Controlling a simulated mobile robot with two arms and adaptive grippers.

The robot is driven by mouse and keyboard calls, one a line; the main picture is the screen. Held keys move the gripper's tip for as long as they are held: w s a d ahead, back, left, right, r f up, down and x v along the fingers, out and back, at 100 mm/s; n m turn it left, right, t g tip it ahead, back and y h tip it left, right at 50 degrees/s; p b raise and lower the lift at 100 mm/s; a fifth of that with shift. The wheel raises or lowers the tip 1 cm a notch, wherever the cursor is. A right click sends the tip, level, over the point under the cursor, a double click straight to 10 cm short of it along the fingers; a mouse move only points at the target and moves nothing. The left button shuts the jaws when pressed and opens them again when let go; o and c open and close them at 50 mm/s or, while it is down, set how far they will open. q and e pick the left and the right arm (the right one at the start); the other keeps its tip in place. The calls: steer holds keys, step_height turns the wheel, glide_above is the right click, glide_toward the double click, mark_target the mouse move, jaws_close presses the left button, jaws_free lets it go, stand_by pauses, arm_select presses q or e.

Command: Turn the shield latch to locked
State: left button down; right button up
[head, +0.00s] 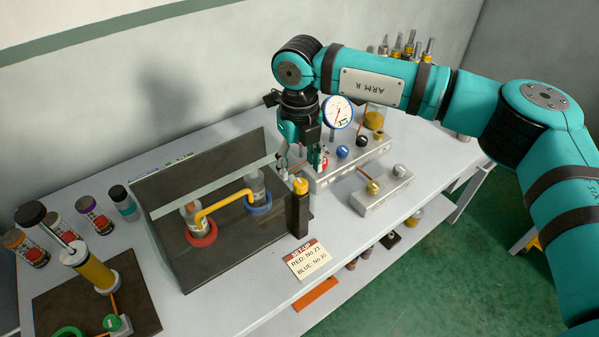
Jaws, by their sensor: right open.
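The shield is a dark, see-through box (160,197) standing on the bench, left of the picture's middle. At its front right corner is a black post with a yellow knob on top (300,186), which looks like the shield latch. Which way the knob is turned is too small to tell. My right gripper (303,166) points down just above and behind this knob, with its fingers apart and nothing seen between them. Whether a finger touches the knob cannot be told. My left gripper is not in view.
Inside the shield, a yellow pipe (222,205) joins a red-ringed and a blue-ringed fitting. A setup card (308,259) lies in front of the post. A grey block with knobs and a gauge (338,112) stands behind right of my gripper. Cans (95,215) stand at left.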

mark_target(301, 182)
step_height(301, 182, down, 4)
steer(key=shift+d+f+p, duration=0.1)
steer(key=shift+d+p, duration=0.05)
steer(key=shift+p, duration=0.35)
steer(key=shift+f, duration=0.25)
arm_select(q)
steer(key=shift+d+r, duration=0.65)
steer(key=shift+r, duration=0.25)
arm_select(e)
steer(key=shift+f, duration=0.25)
